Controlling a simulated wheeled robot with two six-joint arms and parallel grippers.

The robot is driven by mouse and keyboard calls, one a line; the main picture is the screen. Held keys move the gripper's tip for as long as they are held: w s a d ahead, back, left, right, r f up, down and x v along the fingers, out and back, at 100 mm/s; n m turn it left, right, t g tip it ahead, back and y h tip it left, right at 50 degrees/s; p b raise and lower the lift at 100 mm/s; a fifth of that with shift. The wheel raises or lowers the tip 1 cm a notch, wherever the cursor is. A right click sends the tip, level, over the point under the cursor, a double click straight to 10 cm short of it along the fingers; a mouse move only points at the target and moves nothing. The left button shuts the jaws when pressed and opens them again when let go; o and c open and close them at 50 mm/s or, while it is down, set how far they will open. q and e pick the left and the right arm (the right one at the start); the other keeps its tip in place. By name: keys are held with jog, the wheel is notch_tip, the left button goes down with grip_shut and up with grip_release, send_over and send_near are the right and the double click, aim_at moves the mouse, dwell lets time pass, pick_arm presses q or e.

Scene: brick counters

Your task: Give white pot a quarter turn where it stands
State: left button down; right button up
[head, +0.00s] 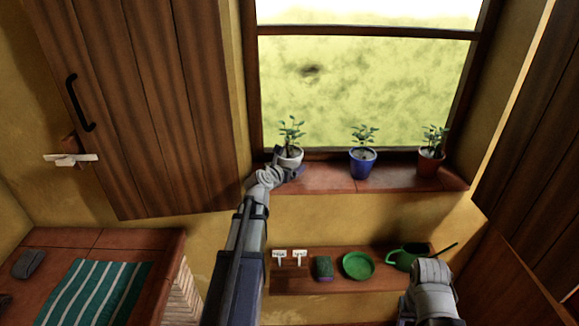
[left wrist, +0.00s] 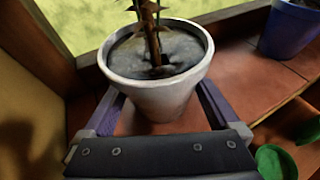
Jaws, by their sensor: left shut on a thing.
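The white pot (head: 290,160) with a small leafy plant stands upright on the left end of the brick windowsill. It also shows in the left wrist view (left wrist: 155,92), with dark soil and a thorny stem. My left gripper (head: 287,172) is shut on the white pot, one purple-grey finger on each side of it below the rim. The wrist hides part of the pot in the head view. My right arm shows only as a grey link at the bottom right of the head view; its fingers are not visible.
A blue pot (head: 362,163) and a terracotta pot (head: 429,164) stand to the right on the sill (head: 325,178). The window is close behind. A lower shelf (head: 310,284) holds labels, a sponge, a green saucer (head: 358,265) and a green watering can (head: 403,257).

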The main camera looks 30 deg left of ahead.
pick_arm(q)
jog(key=shift+a+m+h, duration=0.1)
jog(key=shift+m+h, duration=0.5)
jog(key=shift+h, duration=0.3)
jog(key=shift+f+b, duration=0.35)
jog(key=shift+b, duration=0.05)
grip_release()
jog(key=shift+s, duration=0.1)
jog(key=p+v, duration=0.2)
jog(key=v, duration=0.5)
jog(key=shift+s+r+p, duration=0.15)
jog(key=shift+s+p, duration=0.2)
jog(key=shift+s, duration=0.05)
